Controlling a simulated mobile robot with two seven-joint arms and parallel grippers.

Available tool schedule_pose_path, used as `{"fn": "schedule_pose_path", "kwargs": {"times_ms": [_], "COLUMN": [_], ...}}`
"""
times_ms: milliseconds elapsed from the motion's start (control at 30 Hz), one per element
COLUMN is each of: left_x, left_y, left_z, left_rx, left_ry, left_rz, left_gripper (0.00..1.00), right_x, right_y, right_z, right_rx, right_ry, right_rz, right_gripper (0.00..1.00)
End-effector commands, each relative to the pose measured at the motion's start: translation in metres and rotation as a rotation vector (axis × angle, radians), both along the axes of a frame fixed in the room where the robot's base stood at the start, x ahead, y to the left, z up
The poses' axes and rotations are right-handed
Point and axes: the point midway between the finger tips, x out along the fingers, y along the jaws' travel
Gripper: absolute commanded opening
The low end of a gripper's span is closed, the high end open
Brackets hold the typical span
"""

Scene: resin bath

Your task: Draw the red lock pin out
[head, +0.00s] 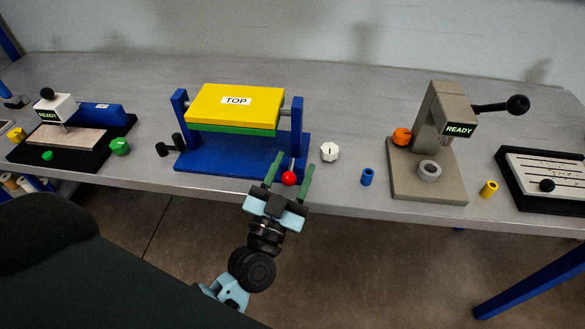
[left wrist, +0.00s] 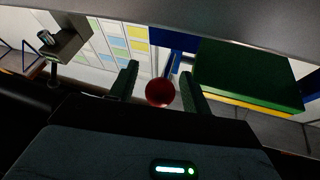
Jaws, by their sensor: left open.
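The red lock pin shows as a red ball knob (head: 289,178) at the front right of a blue stand (head: 220,158), with a thin light shaft rising behind it by the right post. The stand carries a yellow block (head: 215,105) labelled TOP with a green underside (head: 240,130). My left gripper (head: 289,172) is open, with its two green fingers on either side of the red knob. In the left wrist view the knob (left wrist: 160,92) sits between the fingertips, nearer the right finger; whether they touch is unclear. My right gripper is not in view.
A white knob (head: 330,152) and a blue cylinder (head: 367,176) stand right of the stand. Farther right is a grey press (head: 430,180) marked READY. A black handle (head: 170,145) lies left of the stand; a black-based device (head: 75,150) stands at far left.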

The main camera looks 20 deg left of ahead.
Motion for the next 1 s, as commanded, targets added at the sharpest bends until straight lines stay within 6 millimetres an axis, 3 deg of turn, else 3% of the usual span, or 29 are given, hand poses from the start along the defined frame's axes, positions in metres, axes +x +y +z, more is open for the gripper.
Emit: {"fn": "schedule_pose_path", "kwargs": {"times_ms": [500, 1000], "left_x": [-0.064, -0.069], "left_y": [0.0, 0.0], "left_z": [-0.029, -0.029], "left_rx": [0.002, 0.0], "left_ry": [0.005, 0.001], "left_rz": [-0.002, -0.001], "left_gripper": [0.48, 0.48], "right_x": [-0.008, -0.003], "right_y": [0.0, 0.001], "right_z": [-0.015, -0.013], "right_rx": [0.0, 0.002], "right_ry": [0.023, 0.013], "right_rz": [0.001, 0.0], "right_gripper": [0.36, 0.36]}}
